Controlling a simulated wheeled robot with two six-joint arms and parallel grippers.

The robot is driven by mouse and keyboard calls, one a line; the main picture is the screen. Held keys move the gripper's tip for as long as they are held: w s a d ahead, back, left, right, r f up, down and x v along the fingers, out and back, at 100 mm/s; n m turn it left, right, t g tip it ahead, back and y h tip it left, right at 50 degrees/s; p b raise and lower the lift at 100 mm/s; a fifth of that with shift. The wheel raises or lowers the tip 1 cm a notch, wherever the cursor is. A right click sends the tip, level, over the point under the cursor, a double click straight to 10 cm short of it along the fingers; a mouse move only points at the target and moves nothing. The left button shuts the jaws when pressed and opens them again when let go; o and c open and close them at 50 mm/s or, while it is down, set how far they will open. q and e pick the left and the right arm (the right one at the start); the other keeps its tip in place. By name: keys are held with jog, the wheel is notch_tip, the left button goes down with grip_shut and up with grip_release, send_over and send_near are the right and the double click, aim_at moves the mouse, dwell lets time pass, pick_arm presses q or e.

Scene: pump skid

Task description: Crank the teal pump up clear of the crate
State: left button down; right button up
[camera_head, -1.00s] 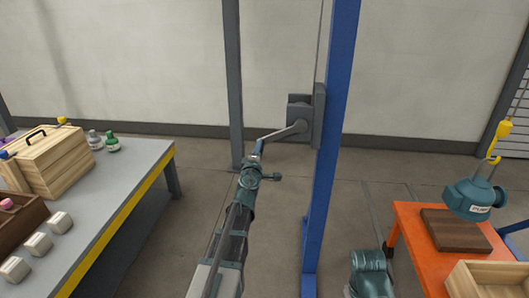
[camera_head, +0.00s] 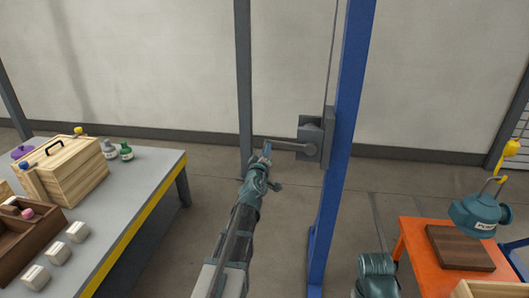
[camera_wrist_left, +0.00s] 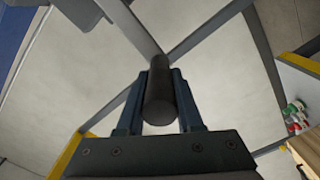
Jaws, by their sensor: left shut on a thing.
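The teal pump (camera_head: 478,214) hangs from a yellow hook (camera_head: 505,155) at the right of the head view, over the orange table's far side. A light wooden crate (camera_head: 485,288) is cut off at the bottom right, and the pump shows above and apart from it. A grey crank (camera_head: 290,147) reaches left from the winch box (camera_head: 311,130) on the blue post, almost level. My left gripper (camera_head: 265,156) is shut on the crank's end. The left wrist view shows its dark round handle (camera_wrist_left: 159,95) between the fingers. My right gripper is out of view.
A blue post (camera_head: 343,150) stands just right of the crank, and a grey post (camera_head: 244,80) behind it. A dark brown board (camera_head: 460,248) lies on the orange table (camera_head: 415,240). A grey bench (camera_head: 130,205) with boxes and bottles fills the left.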

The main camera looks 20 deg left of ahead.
pick_arm(q)
jog(key=shift+d+r+m+p, duration=0.3)
jog(key=shift+r+m+p, duration=0.05)
jog(key=shift+r+m, duration=0.2)
jog(key=c, duration=1)
grip_release()
jog(key=o, duration=0.4)
jog(key=shift+d+r, duration=0.1)
jog(key=shift+d, duration=0.15)
jog(key=shift+a, duration=0.2)
jog(key=shift+s, duration=0.1)
